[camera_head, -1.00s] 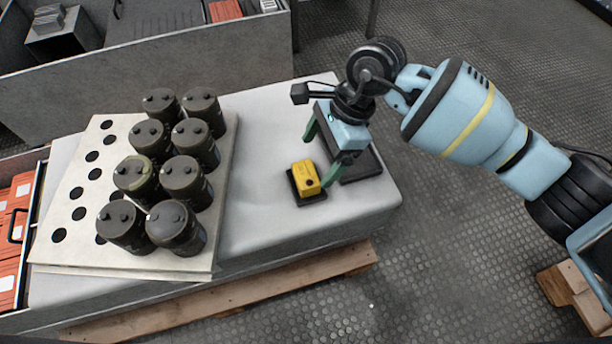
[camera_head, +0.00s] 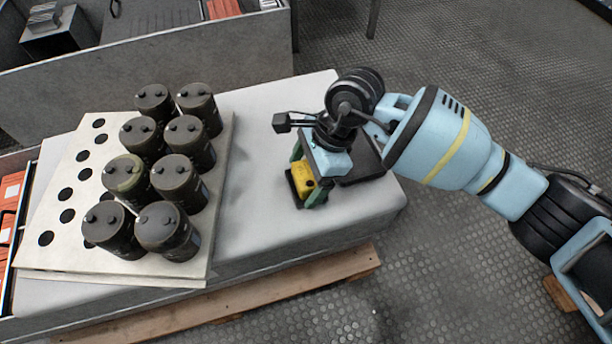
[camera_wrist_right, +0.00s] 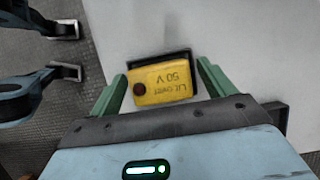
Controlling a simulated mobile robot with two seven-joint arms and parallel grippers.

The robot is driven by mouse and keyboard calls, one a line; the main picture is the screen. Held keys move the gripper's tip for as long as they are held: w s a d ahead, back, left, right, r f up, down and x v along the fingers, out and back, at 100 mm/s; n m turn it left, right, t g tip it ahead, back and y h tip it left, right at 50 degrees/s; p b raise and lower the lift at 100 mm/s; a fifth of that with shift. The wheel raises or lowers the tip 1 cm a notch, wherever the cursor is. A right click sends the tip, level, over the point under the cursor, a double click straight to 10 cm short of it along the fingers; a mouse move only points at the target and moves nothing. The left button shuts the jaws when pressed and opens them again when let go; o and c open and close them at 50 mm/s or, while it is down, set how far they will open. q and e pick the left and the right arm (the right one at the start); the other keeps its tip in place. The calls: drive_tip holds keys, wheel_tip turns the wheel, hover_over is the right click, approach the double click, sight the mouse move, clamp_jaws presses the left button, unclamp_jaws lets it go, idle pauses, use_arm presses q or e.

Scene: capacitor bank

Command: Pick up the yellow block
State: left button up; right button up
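The yellow block (camera_head: 303,177) sits on a small dark pad (camera_head: 294,190) near the right end of the grey-white table. In the right wrist view the block (camera_wrist_right: 162,83) shows printed text and a dark round spot on its top. My right gripper (camera_head: 307,180) is low over the block, with its green fingers on either side. In the right wrist view the fingers of this gripper (camera_wrist_right: 160,85) are apart, with the block between them and small gaps visible.
A pale perforated board (camera_head: 60,215) with several dark capacitors (camera_head: 165,225) lies on the left of the table (camera_head: 255,225). A grey bin (camera_head: 180,65) stands behind. Bare tabletop lies between board and block.

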sight(298, 175)
drive_tip(key=c, duration=1)
drive_tip(key=shift+r, duration=0.15)
